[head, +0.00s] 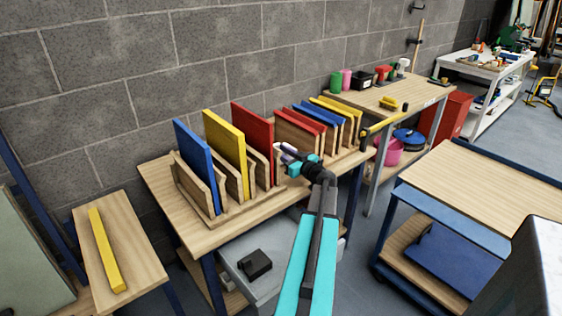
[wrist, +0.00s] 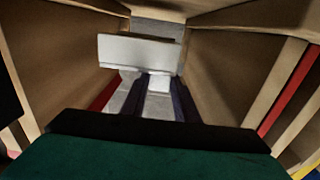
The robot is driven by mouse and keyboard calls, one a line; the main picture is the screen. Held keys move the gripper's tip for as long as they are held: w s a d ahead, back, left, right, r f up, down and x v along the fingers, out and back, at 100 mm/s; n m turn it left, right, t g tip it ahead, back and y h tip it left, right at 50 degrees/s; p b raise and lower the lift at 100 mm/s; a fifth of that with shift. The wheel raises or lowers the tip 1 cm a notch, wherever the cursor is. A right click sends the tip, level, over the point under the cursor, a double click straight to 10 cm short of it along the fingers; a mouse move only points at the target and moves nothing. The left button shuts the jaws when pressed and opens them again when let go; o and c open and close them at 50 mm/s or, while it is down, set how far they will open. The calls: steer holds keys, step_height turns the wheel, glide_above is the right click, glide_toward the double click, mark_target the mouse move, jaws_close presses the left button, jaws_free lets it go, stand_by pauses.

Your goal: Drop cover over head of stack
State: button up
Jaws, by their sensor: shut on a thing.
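My gripper (head: 288,160) reaches in at the right of the tall red panel (head: 252,138), at a gap in the wooden rack (head: 240,208). In the wrist view, my gripper (wrist: 155,92) is shut on a pale grey-white piece (wrist: 140,52), with tan wooden walls on both sides. The piece also shows as a small pale shape (head: 291,148) in the head view. I cannot tell whether it is the cover, nor whether it touches the rack. The rack also holds a tall blue panel (head: 194,152) and a tall yellow panel (head: 225,145).
Shorter red, blue and yellow panels (head: 335,104) stand farther right in the rack. A yellow bar (head: 105,250) lies on the left bench. A black box (head: 255,264) sits below the table. A wood-topped cart (head: 490,190) stands at right. The block wall is behind.

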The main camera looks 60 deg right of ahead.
steer(key=shift+f, duration=0.1)
steer(key=shift+f, duration=2)
steer(key=o, duration=1.2)
steer(key=shift+f, duration=0.1)
steer(key=shift+c, duration=0.2)
steer(key=shift+s, duration=0.15)
steer(key=v, duration=1.1)
steer(key=shift+s+a+b, duration=0.2)
steer(key=shift+s+b, duration=0.1)
steer(key=shift+b, duration=0.1)
